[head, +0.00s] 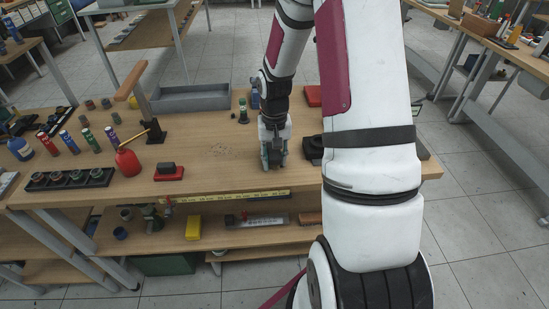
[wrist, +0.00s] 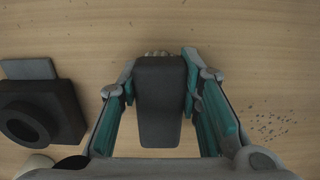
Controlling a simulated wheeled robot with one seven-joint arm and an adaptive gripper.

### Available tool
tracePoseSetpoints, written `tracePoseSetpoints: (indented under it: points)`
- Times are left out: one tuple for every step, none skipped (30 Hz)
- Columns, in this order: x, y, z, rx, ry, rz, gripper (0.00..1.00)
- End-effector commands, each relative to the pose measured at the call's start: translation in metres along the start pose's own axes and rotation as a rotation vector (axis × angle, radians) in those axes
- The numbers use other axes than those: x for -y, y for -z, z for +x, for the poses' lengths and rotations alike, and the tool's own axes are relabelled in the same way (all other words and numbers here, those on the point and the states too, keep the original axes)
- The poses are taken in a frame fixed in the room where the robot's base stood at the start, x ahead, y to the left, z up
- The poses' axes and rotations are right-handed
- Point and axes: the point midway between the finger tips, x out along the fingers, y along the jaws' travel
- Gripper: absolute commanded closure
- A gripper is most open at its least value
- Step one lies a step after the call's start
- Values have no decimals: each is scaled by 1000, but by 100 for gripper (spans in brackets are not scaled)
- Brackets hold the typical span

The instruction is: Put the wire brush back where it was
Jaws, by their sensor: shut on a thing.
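The wire brush (wrist: 161,100) shows in the wrist view as a dark grey, tapered block with a few pale, lumpy bits at its far end. My gripper (wrist: 159,78) has its teal-padded fingers closed on both sides of it. In the head view my gripper (head: 273,157) points down, low over the wooden workbench (head: 205,177), near its front middle. The brush is mostly hidden there by the fingers. I cannot tell whether it touches the bench top.
A black block with a round opening (wrist: 40,112) lies beside my gripper. Dark specks (wrist: 270,122) are scattered on the other side. A red-based black block (head: 169,172), a red bottle (head: 128,163) and a grey tray (head: 192,97) stand left. Bare wood lies around the specks.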

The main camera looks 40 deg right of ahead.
Motion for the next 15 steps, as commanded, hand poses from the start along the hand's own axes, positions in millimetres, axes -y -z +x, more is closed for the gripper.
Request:
tracePoseSetpoints:
  points:
    - [0, 0, -1, -1, 0, 0, 93]
    - [0, 0, -1, -1, 0, 0, 93]
    - [0, 0, -1, 0, 0, 0, 93]
    - [0, 0, 0, 0, 0, 0, 93]
    - [0, 0, 0, 0, 0, 0, 93]
    - [0, 0, 1, 0, 0, 0, 93]
    - [0, 0, 2, 0, 0, 0, 93]
    - [0, 0, 3, 0, 0, 0, 93]
    - [0, 0, 3, 0, 0, 0, 61]
    - [0, 0, 3, 0, 0, 0, 54]
    - [0, 0, 2, 0, 0, 0, 48]
    - [0, 0, 2, 0, 0, 0, 48]
    - [0, 0, 2, 0, 0, 0, 48]
    - [0, 0, 2, 0, 0, 0, 48]
    - [0, 0, 2, 0, 0, 0, 48]
